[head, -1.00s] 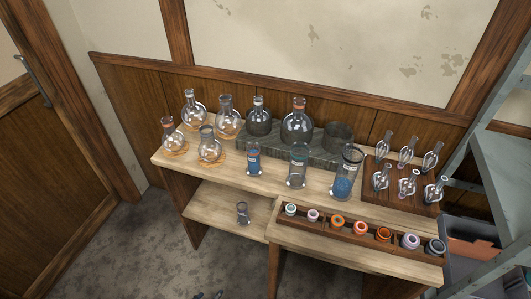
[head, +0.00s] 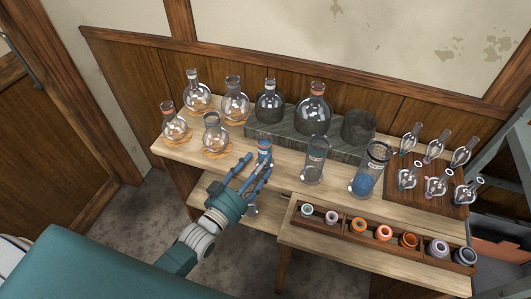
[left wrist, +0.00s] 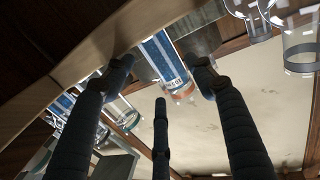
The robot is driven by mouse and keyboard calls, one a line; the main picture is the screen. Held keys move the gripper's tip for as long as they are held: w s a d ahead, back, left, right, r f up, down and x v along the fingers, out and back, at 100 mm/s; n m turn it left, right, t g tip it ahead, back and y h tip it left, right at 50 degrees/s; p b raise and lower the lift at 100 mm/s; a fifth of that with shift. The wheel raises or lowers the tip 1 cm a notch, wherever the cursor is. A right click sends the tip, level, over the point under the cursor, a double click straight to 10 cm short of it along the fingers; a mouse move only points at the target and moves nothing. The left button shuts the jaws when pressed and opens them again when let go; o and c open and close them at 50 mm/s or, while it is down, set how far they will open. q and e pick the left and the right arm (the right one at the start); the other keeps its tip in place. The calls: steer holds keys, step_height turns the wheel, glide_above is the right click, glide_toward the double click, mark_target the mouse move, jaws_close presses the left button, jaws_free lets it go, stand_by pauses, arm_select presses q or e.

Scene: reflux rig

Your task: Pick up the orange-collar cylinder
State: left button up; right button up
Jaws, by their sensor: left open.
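The orange-collar cylinder (head: 265,145) stands upright near the front edge of the upper shelf, partly hidden behind my left gripper (head: 257,166). In the left wrist view the cylinder (left wrist: 166,60) shows blue contents and an orange band near its rim. My left gripper (left wrist: 161,85) is open there, with fingers on either side of the cylinder and a third finger lower in the picture. Its fingers are close to the glass; I cannot tell whether they touch it. My right gripper is not in view.
A clear cylinder (head: 314,162) and a wider one with blue contents (head: 366,176) stand to the right. Round flasks (head: 213,134) on cork rings stand close at the left. A rack of coloured collars (head: 383,234) lies in front at the right.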

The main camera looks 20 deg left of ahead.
mark_target(264, 156)
arm_select(q)
steer(key=shift+w+r, duration=0.15)
steer(key=shift+w, duration=0.3)
steer(key=x, duration=0.1)
steer(key=p+x, duration=0.1)
steer(key=x, duration=0.1)
steer(key=shift+w+d+r, duration=0.1)
steer(key=shift+w+r, duration=0.15)
steer(key=shift+w+d+f, duration=0.1)
steer(key=shift+w, duration=0.4)
steer(key=shift+s, duration=0.1)
steer(key=c, duration=1.1)
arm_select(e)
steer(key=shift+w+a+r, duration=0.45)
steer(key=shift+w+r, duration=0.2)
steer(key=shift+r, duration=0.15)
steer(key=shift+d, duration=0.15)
arm_select(q)
steer(key=shift+r, duration=0.2)
